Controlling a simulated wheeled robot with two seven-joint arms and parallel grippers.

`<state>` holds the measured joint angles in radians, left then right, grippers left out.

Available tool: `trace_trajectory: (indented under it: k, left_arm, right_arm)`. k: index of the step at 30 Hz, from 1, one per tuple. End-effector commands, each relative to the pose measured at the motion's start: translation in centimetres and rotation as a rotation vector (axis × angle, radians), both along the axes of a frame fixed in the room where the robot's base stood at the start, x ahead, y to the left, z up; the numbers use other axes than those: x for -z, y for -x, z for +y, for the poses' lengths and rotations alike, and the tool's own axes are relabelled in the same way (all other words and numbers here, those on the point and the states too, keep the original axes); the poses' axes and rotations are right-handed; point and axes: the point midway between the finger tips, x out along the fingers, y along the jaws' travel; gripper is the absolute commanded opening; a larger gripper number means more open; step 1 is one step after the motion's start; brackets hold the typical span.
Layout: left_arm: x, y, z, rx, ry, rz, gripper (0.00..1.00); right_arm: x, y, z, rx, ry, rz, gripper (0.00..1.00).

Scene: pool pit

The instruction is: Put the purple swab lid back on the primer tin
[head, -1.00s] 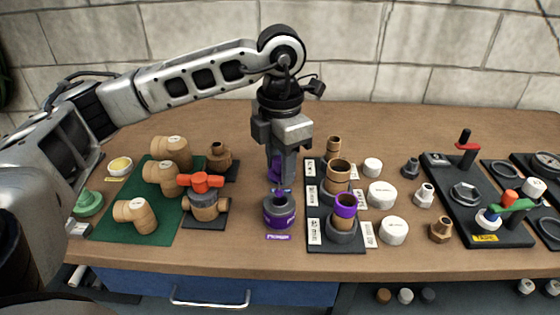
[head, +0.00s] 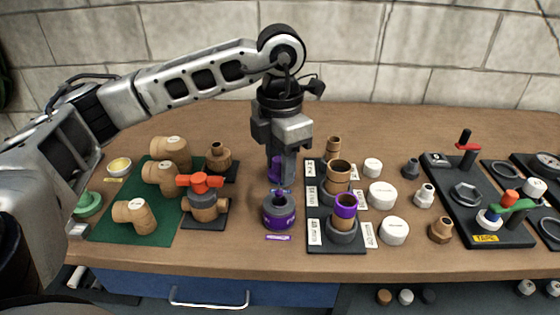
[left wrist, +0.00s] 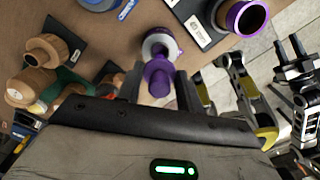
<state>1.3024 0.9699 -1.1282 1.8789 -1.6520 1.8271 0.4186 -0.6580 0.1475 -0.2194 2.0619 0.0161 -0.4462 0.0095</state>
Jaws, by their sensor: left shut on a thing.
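The purple swab lid (head: 276,168) is between the fingers of my left gripper (head: 282,176), which is shut on it. In the left wrist view the lid's purple knob (left wrist: 158,77) sits between the two fingers. The primer tin (head: 279,213) is a grey pot with a purple label, upright on the workbench directly below the gripper. The lid's lower end is small and purple and shows just over the tin's mouth. I cannot tell whether it is inside the mouth or touching it.
A dark rack (head: 315,240) with upright pipe pieces stands close to the tin's right. A red-handled valve (head: 203,200) and a green mat (head: 118,229) with elbow fittings lie to the left. White caps (head: 394,231) stand farther right. The bench behind the gripper is clear.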

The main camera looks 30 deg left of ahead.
Motion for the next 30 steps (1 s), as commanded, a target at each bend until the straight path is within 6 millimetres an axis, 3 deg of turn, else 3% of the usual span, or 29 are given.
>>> trace_trajectory:
  k: [30]
  left_arm:
    - [2.1, 0.0, 0.0, 0.000, 0.000, 0.000, 0.22]
  right_arm:
    - [1.4, 0.4, 0.0, -0.005, 0.001, -0.001, 0.36]
